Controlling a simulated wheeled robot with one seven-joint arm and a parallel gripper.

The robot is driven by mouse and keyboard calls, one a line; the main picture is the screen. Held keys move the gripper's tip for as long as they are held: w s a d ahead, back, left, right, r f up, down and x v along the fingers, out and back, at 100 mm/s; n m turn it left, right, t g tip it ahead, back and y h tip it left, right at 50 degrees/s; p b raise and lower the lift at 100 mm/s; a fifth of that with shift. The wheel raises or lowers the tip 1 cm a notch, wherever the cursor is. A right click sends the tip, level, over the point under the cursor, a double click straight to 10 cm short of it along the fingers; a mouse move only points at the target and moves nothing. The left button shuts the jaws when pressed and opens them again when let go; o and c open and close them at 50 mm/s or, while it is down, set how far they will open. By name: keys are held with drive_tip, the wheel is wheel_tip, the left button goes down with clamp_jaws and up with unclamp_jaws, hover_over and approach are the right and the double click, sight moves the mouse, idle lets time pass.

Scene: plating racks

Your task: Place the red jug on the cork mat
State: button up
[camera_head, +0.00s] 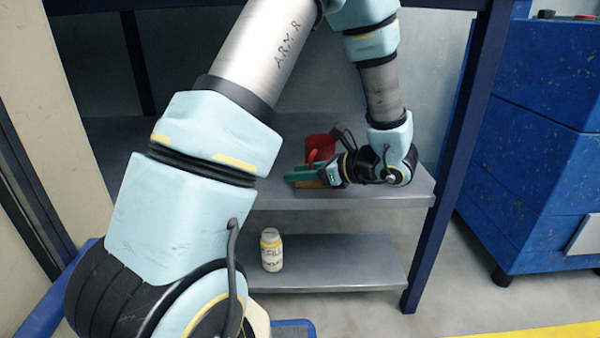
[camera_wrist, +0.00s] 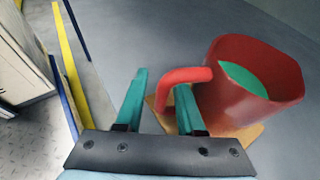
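The red jug (camera_wrist: 240,95), with a green patch inside it, stands over the tan cork mat (camera_wrist: 248,134) in the wrist view. In the head view, the jug (camera_head: 321,145) is on the upper metal shelf, partly behind my gripper (camera_head: 292,177). My gripper (camera_wrist: 160,80) has its teal fingers apart on both sides of the outer part of the jug's handle (camera_wrist: 183,75). The right finger shows within the handle loop, and a gap shows between the left finger and the handle. The jug's base looks level on or close to the mat; exact contact is hidden.
The metal shelf (camera_head: 400,191) has free room around the mat. A blue post (camera_head: 450,190) bounds it at the right. A labelled bottle (camera_head: 271,250) stands on the lower shelf (camera_head: 340,262). A blue cabinet (camera_head: 540,140) stands farther right.

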drive_tip(key=shift+r, duration=0.25)
drive_tip(key=p+v, duration=0.4)
drive_tip(key=v, duration=0.8)
drive_tip(key=s+a+n+g+h, duration=0.3)
drive_tip(key=a+n+g+h, duration=0.3)
drive_tip(key=a+n+h, duration=0.5)
drive_tip(key=a+n, duration=0.9)
drive_tip(key=n, duration=0.4)
drive_tip(key=shift+a+f+g, duration=0.15)
drive_tip(key=shift+g, duration=0.25)
drive_tip(key=shift+s, duration=0.1)
